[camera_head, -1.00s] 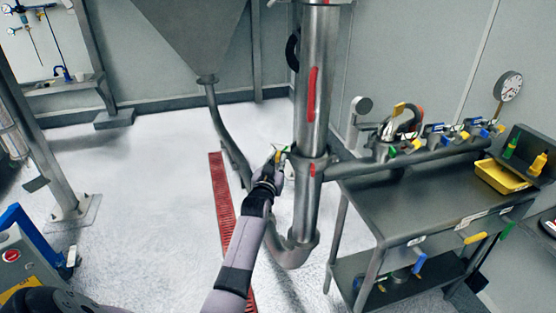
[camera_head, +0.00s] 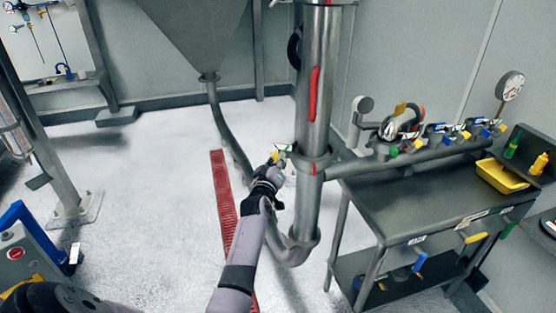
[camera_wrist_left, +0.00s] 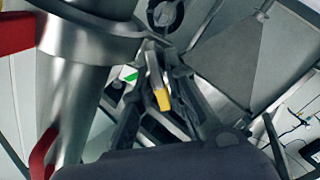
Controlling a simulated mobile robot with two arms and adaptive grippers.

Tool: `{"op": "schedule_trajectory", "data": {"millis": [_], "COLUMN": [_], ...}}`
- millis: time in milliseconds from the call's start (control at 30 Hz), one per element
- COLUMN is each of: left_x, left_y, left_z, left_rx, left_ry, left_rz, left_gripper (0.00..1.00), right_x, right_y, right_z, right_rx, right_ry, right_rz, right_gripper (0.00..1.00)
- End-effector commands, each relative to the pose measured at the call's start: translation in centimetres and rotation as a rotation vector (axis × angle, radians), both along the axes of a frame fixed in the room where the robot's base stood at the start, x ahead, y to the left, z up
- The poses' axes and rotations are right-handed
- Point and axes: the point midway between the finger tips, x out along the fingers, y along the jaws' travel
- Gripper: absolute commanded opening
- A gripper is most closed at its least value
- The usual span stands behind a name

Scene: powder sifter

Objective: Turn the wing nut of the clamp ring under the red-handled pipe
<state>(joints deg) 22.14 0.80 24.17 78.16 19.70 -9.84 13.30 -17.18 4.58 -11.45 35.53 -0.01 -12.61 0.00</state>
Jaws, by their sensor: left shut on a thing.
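The upright steel pipe (camera_head: 311,115) carries a long red handle (camera_head: 314,92), which also shows in the left wrist view (camera_wrist_left: 20,32). Below it a clamp ring (camera_head: 309,158) goes around the pipe; the ring (camera_wrist_left: 88,38) is large in the left wrist view. My left gripper (camera_head: 277,160) is at the ring's left side. In the left wrist view its fingers (camera_wrist_left: 152,85) are shut around a small part with a yellow end (camera_wrist_left: 162,98), beside the ring. The fingers hide most of this part, and the wing's shape is not clear. My right gripper is not in view.
A grey table (camera_head: 440,205) with a valve manifold (camera_head: 430,150) stands close to the right of the pipe. A yellow tray (camera_head: 503,176) is on it. A hopper (camera_head: 195,35) with a curved pipe (camera_head: 230,140) is at the left. A red floor grate (camera_head: 223,195) lies below.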

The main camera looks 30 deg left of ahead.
Motion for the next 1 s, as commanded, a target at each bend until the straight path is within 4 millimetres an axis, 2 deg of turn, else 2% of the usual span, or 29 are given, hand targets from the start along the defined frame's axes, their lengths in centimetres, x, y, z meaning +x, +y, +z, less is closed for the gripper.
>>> {"op": "schedule_trajectory", "data": {"millis": [567,600,800,1000], "left_x": [-0.01,-0.01,-0.02,-0.02], "left_y": [0.04,0.04,0.03,0.03], "left_z": [-0.05,-0.05,-0.05,-0.03], "left_rx": [-0.035,-0.035,-0.034,-0.034], "left_ry": [-0.012,-0.012,-0.011,-0.012], "left_rz": [0.001,0.001,0.001,0.000], "left_gripper": [0.00,0.14,0.27,0.28], "right_x": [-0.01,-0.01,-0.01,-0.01], "right_y": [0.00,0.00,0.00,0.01], "right_z": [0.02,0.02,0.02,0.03], "right_rx": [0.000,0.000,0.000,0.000], "right_ry": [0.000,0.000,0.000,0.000], "right_rz": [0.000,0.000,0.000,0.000], "right_gripper": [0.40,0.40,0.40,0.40]}}
